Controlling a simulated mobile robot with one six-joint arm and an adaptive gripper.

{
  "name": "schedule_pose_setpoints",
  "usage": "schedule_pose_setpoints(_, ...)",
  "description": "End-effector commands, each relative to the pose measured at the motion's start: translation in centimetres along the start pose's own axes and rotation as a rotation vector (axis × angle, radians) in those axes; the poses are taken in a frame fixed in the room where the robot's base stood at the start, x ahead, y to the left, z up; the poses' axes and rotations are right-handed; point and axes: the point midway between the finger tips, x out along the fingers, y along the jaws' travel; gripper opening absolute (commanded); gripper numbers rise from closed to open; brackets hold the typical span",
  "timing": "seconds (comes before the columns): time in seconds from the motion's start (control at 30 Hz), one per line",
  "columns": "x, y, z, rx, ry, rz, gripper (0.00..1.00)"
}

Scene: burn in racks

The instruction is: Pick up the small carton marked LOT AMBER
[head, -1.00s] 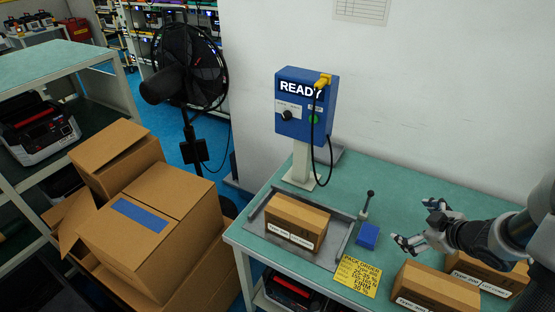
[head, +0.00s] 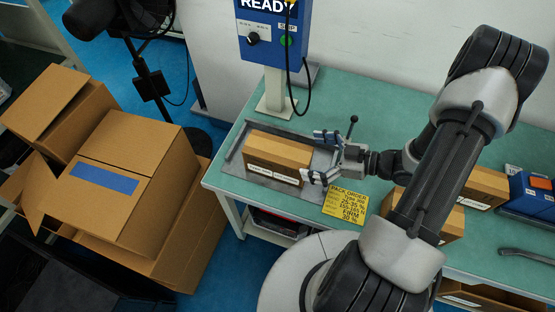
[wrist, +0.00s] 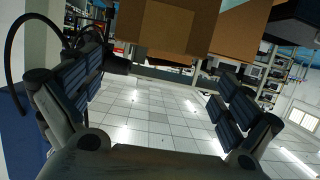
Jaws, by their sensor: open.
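A small brown carton (head: 278,157) with a white label sits in the grey tray (head: 233,161) on the green bench. Its label is too small to read surely. Two similar labelled cartons lie at the right, one (head: 483,187) behind my arm and one (head: 447,226) partly hidden by it; their lot words are unreadable. My gripper (head: 311,156) is open at the right end of the carton in the tray, with its fingers on either side of that end; contact cannot be told. In the wrist view the open fingers (wrist: 152,103) show nothing clearly held.
A blue READY box (head: 265,35) with a hanging cable stands on a post behind the tray. A small lever (head: 352,124) stands near my gripper. A yellow pack order card (head: 346,201) lies in front. Large cartons (head: 120,190) are stacked at the left. A blue device (head: 530,195) is at the right.

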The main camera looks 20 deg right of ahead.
Motion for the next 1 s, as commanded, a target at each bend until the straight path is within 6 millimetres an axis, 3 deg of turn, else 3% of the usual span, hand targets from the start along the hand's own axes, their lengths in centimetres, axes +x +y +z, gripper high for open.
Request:
schedule_pose_setpoints(0.1, 2.1, -0.1, 0.2, -0.001, 0.0, -0.003, 0.98)
schedule_pose_setpoints(0.37, 4.0, 0.1, 0.2, -0.001, -0.001, -0.001, 0.98)
schedule_pose_setpoints(0.63, 7.8, 0.4, 0.6, -0.001, -0.001, -0.003, 0.98)
schedule_pose_setpoints(1.0, 8.4, 0.5, 0.4, 0.0, -0.002, 0.001, 0.96)
